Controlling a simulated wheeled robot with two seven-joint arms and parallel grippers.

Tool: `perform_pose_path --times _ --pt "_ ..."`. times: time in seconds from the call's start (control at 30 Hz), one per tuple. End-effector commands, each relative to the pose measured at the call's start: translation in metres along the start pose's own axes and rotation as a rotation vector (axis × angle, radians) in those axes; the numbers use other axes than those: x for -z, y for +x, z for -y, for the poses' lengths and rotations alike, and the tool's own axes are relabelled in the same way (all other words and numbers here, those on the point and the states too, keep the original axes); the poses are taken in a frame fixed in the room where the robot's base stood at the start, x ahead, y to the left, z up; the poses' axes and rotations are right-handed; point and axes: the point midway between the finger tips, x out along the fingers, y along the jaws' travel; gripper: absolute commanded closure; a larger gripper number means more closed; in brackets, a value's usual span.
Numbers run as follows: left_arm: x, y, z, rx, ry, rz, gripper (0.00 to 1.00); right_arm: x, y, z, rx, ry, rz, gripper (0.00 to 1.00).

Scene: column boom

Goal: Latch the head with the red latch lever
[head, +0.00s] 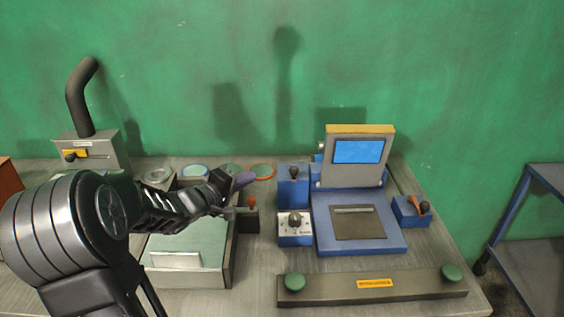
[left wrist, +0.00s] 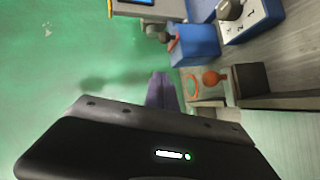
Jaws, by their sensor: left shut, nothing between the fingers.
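The head with a blue screen (head: 358,152) stands upright at the back of a blue base (head: 360,235). A short lever with a red stem and dark knob (head: 294,173) stands on a blue block (head: 293,190) left of the head. The block also shows in the left wrist view (left wrist: 196,43). Another red-orange lever (head: 424,207) sits on a blue block right of the base. I cannot tell which is the latch lever. My left gripper (head: 244,180) is shut and empty, its purple fingertips left of the left block and apart from it. My right gripper is out of view.
A white knob box (head: 295,239) stands before the left block. An orange-knobbed lever (head: 251,201) on a dark block is just below my left fingers. A bar with two green knobs (head: 372,287) lies in front. A grey box with a bent black post (head: 92,150) stands far left.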

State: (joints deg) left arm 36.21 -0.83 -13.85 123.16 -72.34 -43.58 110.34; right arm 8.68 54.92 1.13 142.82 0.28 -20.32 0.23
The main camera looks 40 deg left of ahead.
Motion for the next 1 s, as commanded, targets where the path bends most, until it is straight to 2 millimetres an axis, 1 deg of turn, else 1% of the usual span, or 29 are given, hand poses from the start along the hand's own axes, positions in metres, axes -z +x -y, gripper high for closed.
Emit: perform_pose_path --times 0.37,0.53,0.67,0.77,1.0 --pt "0.000 0.002 0.000 0.001 0.000 0.001 1.00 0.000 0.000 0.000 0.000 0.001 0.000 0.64" --pt "-0.001 0.012 0.001 0.001 0.001 0.003 1.00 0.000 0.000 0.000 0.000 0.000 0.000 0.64" --pt "-0.001 0.030 0.001 0.002 0.000 0.003 1.00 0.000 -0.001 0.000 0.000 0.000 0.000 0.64" --pt "-0.001 0.048 0.001 0.001 0.000 0.004 1.00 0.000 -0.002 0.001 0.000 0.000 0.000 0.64" --pt "-0.001 0.097 0.000 0.001 0.001 0.004 1.00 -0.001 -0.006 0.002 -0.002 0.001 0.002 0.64"
